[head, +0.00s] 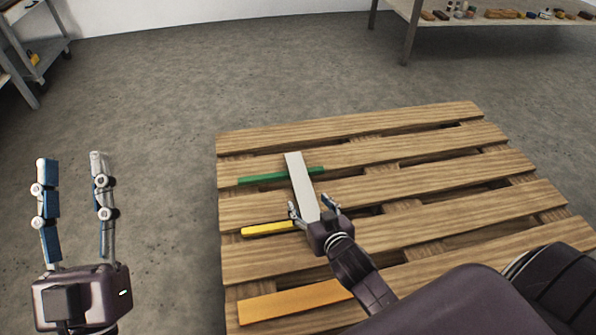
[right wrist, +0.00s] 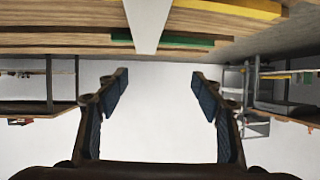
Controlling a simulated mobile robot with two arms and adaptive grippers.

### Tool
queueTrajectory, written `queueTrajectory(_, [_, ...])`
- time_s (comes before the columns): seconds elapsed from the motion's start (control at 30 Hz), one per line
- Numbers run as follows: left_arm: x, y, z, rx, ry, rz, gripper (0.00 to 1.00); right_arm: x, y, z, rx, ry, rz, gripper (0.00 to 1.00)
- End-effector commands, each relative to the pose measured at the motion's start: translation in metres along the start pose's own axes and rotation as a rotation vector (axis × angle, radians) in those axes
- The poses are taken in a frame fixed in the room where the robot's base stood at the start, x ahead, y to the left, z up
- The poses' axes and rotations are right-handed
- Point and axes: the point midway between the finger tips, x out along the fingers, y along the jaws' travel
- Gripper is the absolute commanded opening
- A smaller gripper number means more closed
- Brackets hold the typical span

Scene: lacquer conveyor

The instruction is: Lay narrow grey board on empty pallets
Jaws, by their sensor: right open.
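The narrow grey board (head: 300,180) lies on the wooden pallet (head: 400,180), crossing over a green strip (head: 262,178), with its near end close to a yellow strip (head: 266,229). My right gripper (head: 309,203) is open at the board's near end, one finger on each side. In the right wrist view the board (right wrist: 147,22) shows at the top, apart from the open fingers (right wrist: 159,78); the green strip (right wrist: 175,41) is behind it. Whether the board touches the yellow strip is hidden. My left gripper (head: 73,160) is open and empty over the floor, left of the pallet.
An orange board (head: 293,301) lies at the pallet's near left. A table (head: 440,35) with small items stands at the back right, and a cart (head: 40,50) at the back left. The floor between is clear.

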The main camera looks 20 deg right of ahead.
Motion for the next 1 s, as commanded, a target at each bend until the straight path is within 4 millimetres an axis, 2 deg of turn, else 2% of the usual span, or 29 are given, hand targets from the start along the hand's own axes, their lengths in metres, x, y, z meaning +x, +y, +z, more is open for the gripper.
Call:
queueTrajectory(0.07, [0.0,0.0,0.0,0.0,-0.001,0.0,0.4,-0.012,-0.029,-0.038,-0.011,0.1,-0.079,0.61])
queueTrajectory(0.17, [0.0,0.0,0.0,0.0,0.0,0.0,0.4,-0.042,-0.071,-0.101,-0.027,0.282,-0.197,0.61])
queueTrajectory(0.2, [0.0,0.0,0.0,0.0,0.0,0.0,0.4,-0.059,-0.086,-0.128,-0.033,0.363,-0.241,0.61])
queueTrajectory(0.3, [0.0,0.0,0.0,0.0,0.001,0.0,0.4,-0.109,-0.116,-0.191,-0.036,0.566,-0.328,0.61])
queueTrajectory(0.4, [0.0,0.0,0.0,0.001,0.001,0.0,0.4,-0.161,-0.131,-0.242,-0.025,0.751,-0.381,0.61])
queueTrajectory(0.5, [0.0,0.0,0.0,0.001,0.001,0.0,0.4,-0.204,-0.136,-0.278,-0.007,0.894,-0.406,0.61])
queueTrajectory(0.6, [0.0,0.0,0.0,0.001,0.002,0.0,0.4,-0.233,-0.135,-0.299,0.008,0.984,-0.415,0.61])
queueTrajectory(0.7, [0.0,0.0,0.0,0.0,0.002,0.0,0.4,-0.246,-0.134,-0.307,0.015,1.026,-0.416,0.61])
queueTrajectory(1.0, [0.0,0.0,0.0,0.0,0.002,0.0,0.4,-0.248,-0.134,-0.309,0.016,1.033,-0.416,0.61])
